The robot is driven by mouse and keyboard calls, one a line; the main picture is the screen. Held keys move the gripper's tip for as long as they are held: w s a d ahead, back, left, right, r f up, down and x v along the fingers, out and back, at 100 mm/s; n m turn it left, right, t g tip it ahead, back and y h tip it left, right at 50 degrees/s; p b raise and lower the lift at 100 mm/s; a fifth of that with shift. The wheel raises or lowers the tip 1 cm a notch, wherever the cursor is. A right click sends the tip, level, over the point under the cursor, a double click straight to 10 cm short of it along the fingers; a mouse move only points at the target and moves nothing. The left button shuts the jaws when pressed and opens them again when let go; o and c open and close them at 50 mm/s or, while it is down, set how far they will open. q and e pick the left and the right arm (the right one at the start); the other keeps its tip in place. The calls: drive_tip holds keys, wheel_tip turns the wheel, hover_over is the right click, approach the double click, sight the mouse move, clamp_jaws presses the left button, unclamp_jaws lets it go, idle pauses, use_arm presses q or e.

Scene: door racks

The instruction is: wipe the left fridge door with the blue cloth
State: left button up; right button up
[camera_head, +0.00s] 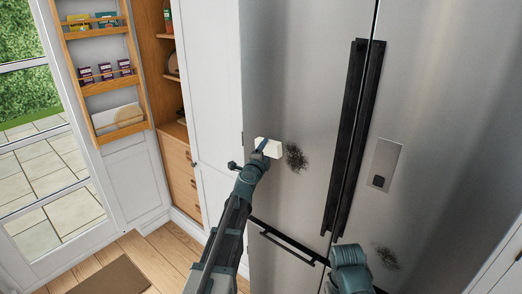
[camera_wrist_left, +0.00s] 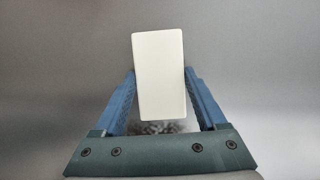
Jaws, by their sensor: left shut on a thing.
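The left fridge door (camera_head: 290,60) is brushed steel and closed, with a dark speckled smudge (camera_head: 296,157) on it. My left gripper (camera_head: 266,148) is shut on a white rectangular block (camera_head: 262,145), just left of the smudge and close to the door; I cannot tell whether the block touches it. In the left wrist view, the white block (camera_wrist_left: 158,75) sits between the blue fingers, with part of the smudge (camera_wrist_left: 155,127) below it. No blue cloth shows in either view. Only a teal part of my right arm shows at the bottom; its gripper is out of view.
Long black handles (camera_head: 350,135) run between the fridge doors. The right door (camera_head: 450,100) has a dispenser panel (camera_head: 384,164) and another smudge (camera_head: 386,258). A lower drawer handle (camera_head: 285,246) is below. An open door rack (camera_head: 105,75) with boxes stands at left, beside wooden shelves.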

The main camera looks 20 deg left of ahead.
sight(274, 147)
use_arm(q)
drive_tip(key=shift+s+d, duration=0.3)
drive_tip(key=shift+d, duration=0.55)
drive_tip(key=shift+s+d, duration=0.25)
drive_tip(key=shift+d, duration=0.6)
drive_tip(key=shift+s+d, duration=0.35)
drive_tip(key=shift+d, duration=0.5)
drive_tip(key=shift+s+d, duration=0.3)
drive_tip(key=shift+d, duration=0.5)
drive_tip(key=shift+r, duration=0.15)
wheel_tip(274, 147, up, 2)
drive_tip(key=shift+p, duration=1.1)
drive_tip(key=shift+w+a, duration=0.1)
drive_tip(key=shift+w+a, duration=0.1)
drive_tip(key=shift+a, duration=0.25)
drive_tip(key=shift+w+a, duration=0.2)
drive_tip(key=shift+a, duration=0.45)
drive_tip(key=shift+w+a, duration=0.2)
drive_tip(key=shift+a, duration=0.4)
